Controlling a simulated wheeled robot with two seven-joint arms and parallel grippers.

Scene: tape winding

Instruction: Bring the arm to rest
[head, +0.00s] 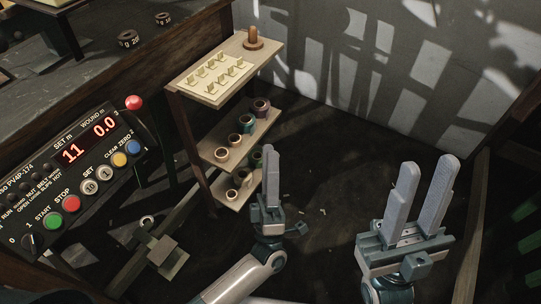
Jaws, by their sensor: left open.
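My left gripper (271,150) is raised near the middle of the head view, in front of the small shelf. I see it nearly edge-on, so its fingers overlap; it is open and nothing shows in it. My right gripper (427,162) is at the right, its two grey ribbed fingers pointing up with a gap between them. It is open and empty. Both grippers are apart from the shelf and the control panel.
A control panel (75,170) with lit red digits and coloured buttons stands at the left. A tiered wooden shelf (222,152) holds several tape rolls and, on top, a board with small hooks (213,78). The dark floor around the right gripper is mostly clear.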

